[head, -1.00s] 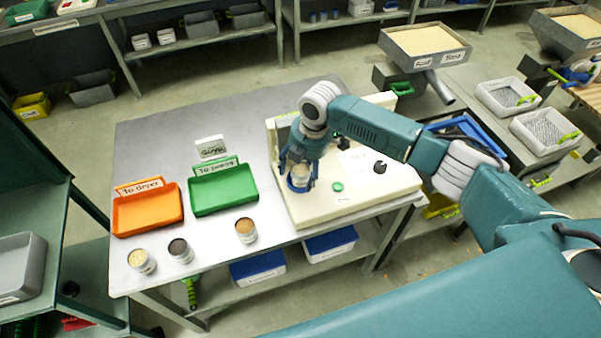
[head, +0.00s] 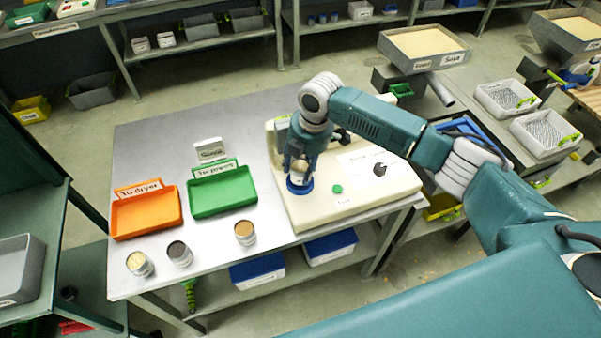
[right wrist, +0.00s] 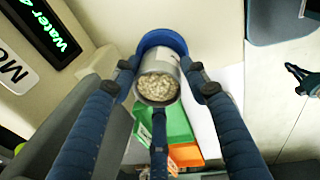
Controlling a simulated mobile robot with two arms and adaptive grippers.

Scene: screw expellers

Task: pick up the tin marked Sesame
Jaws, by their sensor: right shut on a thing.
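My right gripper (head: 299,172) is shut on a metal tin of pale seeds over the cream machine at the table's right end. In the right wrist view the tin (right wrist: 159,82) sits between the fingers (right wrist: 160,75), its open top facing the camera, with a blue cup (right wrist: 160,40) behind it. The blue cup (head: 299,187) shows just below the gripper in the head view. Three other tins stand at the table's front: pale contents (head: 140,264), dark contents (head: 180,253) and orange-brown contents (head: 245,232). I cannot read "Sesame" on any tin. My left gripper is not in view.
The cream machine (head: 340,205) has a green button and a black knob. An orange tray (head: 147,232) marked "To dryer" and a green tray (head: 222,207) marked "To press" stand left of it, with a small sign (head: 209,150) behind. The table's back left is clear.

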